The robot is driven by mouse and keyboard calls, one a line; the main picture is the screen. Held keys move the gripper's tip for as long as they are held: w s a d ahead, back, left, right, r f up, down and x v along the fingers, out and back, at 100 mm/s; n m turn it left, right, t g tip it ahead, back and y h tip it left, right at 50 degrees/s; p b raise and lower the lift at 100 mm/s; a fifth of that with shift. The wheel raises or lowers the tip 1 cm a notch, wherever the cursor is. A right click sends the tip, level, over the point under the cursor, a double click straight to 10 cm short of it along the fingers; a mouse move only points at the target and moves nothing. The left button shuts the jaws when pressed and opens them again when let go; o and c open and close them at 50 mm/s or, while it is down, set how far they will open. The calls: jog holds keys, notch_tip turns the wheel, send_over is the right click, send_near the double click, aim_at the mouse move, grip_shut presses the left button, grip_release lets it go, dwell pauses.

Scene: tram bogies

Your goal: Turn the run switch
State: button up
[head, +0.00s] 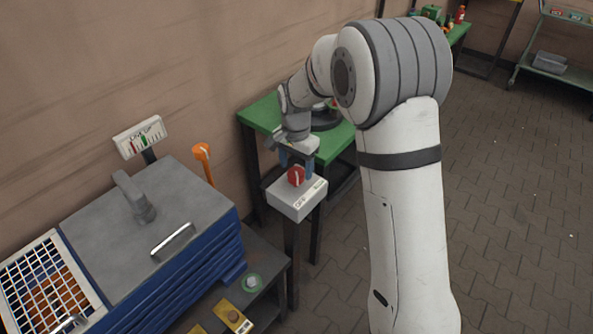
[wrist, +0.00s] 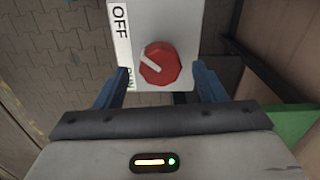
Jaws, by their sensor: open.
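The run switch is a red knob (head: 296,176) on top of a grey box (head: 297,201) that stands on a post. In the wrist view the red knob (wrist: 160,64) has a white pointer line running toward its upper left. The box (wrist: 185,20) carries an OFF label, and a second green label is partly hidden by my finger. My gripper (wrist: 158,88) is open, with one blue finger on each side of the knob, apart from it. In the head view my gripper (head: 296,166) is just behind and above the knob.
A green-topped table (head: 262,112) stands behind the switch post. A blue cabinet with a grey lid (head: 150,215) is to the left, with an orange-topped lever (head: 202,152) and a gauge panel (head: 140,136) behind it. Paved floor is open at right.

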aim_at(296, 172)
jog(key=shift+r, duration=2.7)
